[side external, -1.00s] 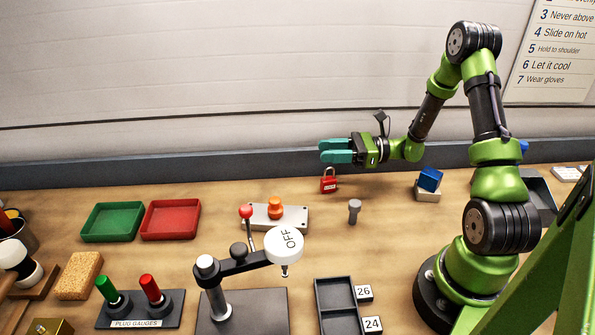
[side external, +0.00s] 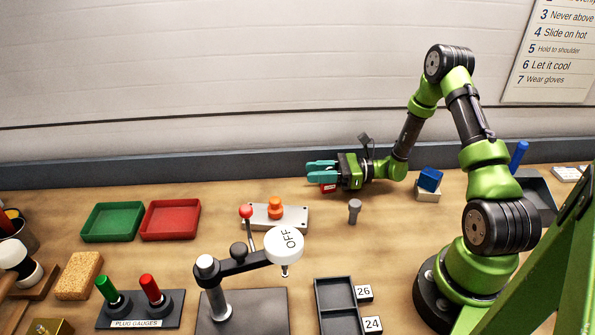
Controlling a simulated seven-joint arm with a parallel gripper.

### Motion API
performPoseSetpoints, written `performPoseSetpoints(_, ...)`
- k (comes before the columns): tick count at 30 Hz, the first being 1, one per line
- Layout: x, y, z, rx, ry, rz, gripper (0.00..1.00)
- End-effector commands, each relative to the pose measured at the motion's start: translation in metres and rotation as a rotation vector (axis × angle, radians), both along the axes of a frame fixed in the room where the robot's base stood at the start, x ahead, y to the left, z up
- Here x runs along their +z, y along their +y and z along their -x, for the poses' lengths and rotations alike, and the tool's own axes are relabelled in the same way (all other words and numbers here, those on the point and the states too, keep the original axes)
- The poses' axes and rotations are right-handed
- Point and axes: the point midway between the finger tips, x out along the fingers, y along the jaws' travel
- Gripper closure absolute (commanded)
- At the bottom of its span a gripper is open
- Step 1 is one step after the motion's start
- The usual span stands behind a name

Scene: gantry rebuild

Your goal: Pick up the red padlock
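The red padlock (side external: 328,188) is at the back of the wooden bench, near the grey back rail. Only the lower part of its red body shows, in the same spot as before. My gripper (side external: 308,170) is low over it, with its two teal fingers pointing left. The fingers are apart, with a narrow gap between them. They cover the padlock's shackle and upper body, so I cannot tell whether they touch it.
A grey peg (side external: 354,211) stands to the front right of the padlock. A grey plate (side external: 290,214) with an orange knob (side external: 275,204) is in front left. A blue block (side external: 430,179) sits to the right. Red (side external: 170,236) and green (side external: 112,237) trays are left.

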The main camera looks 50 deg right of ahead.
Motion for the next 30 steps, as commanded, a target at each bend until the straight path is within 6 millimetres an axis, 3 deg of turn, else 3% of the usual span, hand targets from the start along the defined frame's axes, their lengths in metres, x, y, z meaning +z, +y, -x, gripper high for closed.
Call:
performPoseSetpoints(1,0.0,0.0,0.0,0.0,0.0,0.0,0.76)
performPoseSetpoints(6,0.0,0.0,0.0,0.0,0.0,0.0,1.0)
performPoseSetpoints(20,0.005,0.0,0.0,0.0,-0.001,0.001,1.0)
performPoseSetpoints(30,0.053,0.0,0.0,0.0,-0.003,0.004,1.0)
